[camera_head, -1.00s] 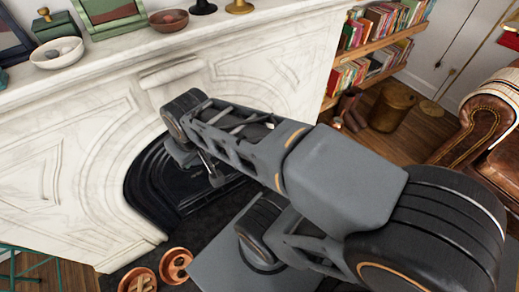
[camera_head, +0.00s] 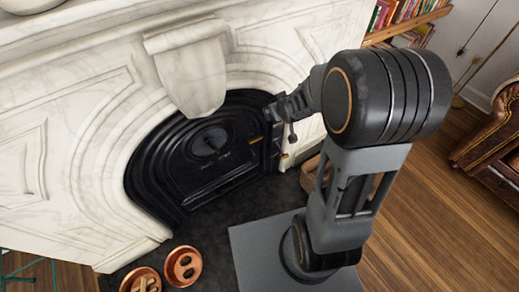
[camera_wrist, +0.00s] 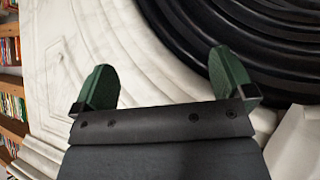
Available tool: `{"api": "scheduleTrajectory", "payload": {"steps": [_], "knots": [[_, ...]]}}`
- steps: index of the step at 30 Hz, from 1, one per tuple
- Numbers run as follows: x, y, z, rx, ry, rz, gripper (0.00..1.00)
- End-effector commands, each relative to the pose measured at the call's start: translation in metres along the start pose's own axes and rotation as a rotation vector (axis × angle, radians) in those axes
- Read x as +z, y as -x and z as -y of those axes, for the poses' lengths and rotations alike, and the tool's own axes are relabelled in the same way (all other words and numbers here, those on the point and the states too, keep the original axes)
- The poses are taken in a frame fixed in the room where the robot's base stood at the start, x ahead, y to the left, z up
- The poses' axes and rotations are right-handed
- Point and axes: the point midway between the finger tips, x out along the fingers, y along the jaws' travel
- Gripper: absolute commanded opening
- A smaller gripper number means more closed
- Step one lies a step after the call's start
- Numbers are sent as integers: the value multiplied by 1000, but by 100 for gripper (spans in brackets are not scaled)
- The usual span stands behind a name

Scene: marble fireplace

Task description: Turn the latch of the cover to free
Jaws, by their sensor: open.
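The black cover (camera_head: 190,172) fills the arched opening of the marble fireplace in the head view. A round dark fitting (camera_head: 209,142) sits on its upper middle, and a small brass-coloured piece (camera_head: 255,140) shows at its right side. I cannot tell which of these is the latch. My gripper (camera_head: 278,112) is at the right edge of the black arch, with its fingers too small to make out there. In the wrist view my gripper (camera_wrist: 165,80) has its green fingers wide apart, with white marble behind the gap. The latch is not recognisable in that view.
Black ribbed arch moulding (camera_wrist: 262,40) is close beyond the right finger in the wrist view. A marble keystone (camera_head: 188,75) juts out above the cover. Two round copper pieces (camera_head: 182,266) lie on the dark hearth at lower left. A leather armchair (camera_head: 490,150) stands at far right.

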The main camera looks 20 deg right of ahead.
Motion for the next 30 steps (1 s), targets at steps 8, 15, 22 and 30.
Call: {"api": "scheduleTrajectory", "payload": {"steps": [8,15,22,30], "knots": [[114,-168,35,-126,52,-359,100],[191,-217,66,-228,-27,-623,100],[228,-225,78,-264,-100,-759,100],[215,-240,86,-273,-116,-795,100]]}}
